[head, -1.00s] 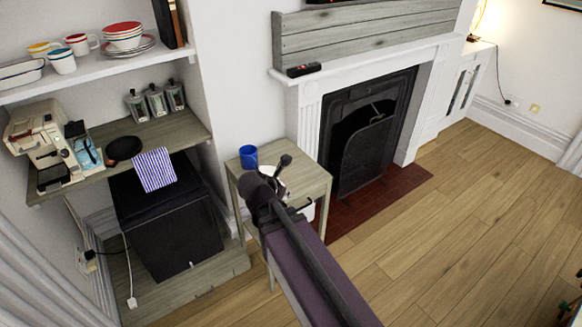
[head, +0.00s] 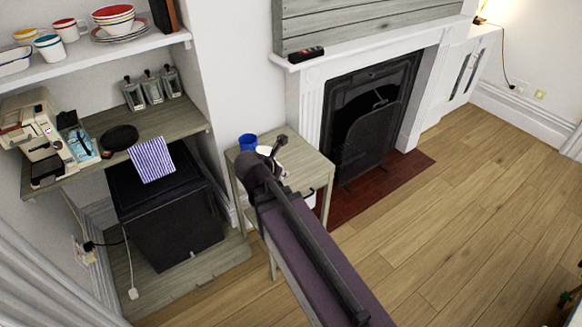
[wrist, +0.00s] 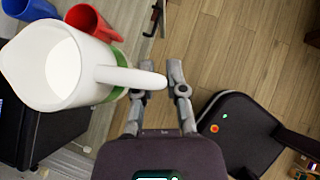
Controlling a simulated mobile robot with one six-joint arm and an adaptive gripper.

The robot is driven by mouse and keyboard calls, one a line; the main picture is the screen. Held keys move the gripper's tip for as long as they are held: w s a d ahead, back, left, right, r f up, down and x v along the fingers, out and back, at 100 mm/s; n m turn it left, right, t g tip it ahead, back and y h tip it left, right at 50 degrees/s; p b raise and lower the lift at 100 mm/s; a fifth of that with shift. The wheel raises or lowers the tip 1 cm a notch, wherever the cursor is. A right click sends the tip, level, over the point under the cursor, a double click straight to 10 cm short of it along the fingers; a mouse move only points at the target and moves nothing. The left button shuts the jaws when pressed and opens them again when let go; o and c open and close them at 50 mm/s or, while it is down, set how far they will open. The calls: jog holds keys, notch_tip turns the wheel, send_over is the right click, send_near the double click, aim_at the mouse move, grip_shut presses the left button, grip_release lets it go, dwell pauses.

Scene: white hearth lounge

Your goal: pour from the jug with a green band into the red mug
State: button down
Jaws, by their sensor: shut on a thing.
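A white jug with a green band (wrist: 60,65) is large at the left of the wrist view, its open mouth facing the camera. Its handle lies between the fingers of my gripper (wrist: 160,80), which is shut on it. In the head view only a small white piece of the jug (head: 265,151) shows behind my gripper. The red mug (wrist: 86,17) is beyond the jug in the wrist view, partly covered by it. I cannot make out the red mug in the head view. I cannot tell whether the jug is tilted.
A blue mug (head: 247,142) stands at the back left of the small wooden side table (head: 312,172); it also shows in the wrist view (wrist: 30,9). A fireplace (head: 370,120) is right of the table, a black cabinet (head: 170,225) left. Open wooden floor lies to the right.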

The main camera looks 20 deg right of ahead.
jog(key=w+d+f+b, duration=0.5)
jog(key=w+f+b, duration=0.3)
jog(key=w, duration=0.2)
jog(key=shift+d+f+b, duration=0.35)
jog(key=shift+f+b, duration=0.05)
jog(key=shift+s+r+g+p, duration=0.1)
jog(key=shift+r+g+p, duration=0.3)
jog(key=shift+r+p, duration=0.25)
notch_tip(320, 180, up, 3)
jog(key=n+g+h+p, duration=0.2)
jog(key=n+g+h, duration=0.1)
jog(key=g, duration=0.1)
jog(key=shift+r, duration=0.15)
dwell(1.1)
dwell(0.5)
jog(key=shift+w+a+f+g+b, duration=0.1)
jog(key=shift+w+f+g+b, duration=0.2)
jog(key=shift+g+b, duration=0.15)
dwell(0.6)
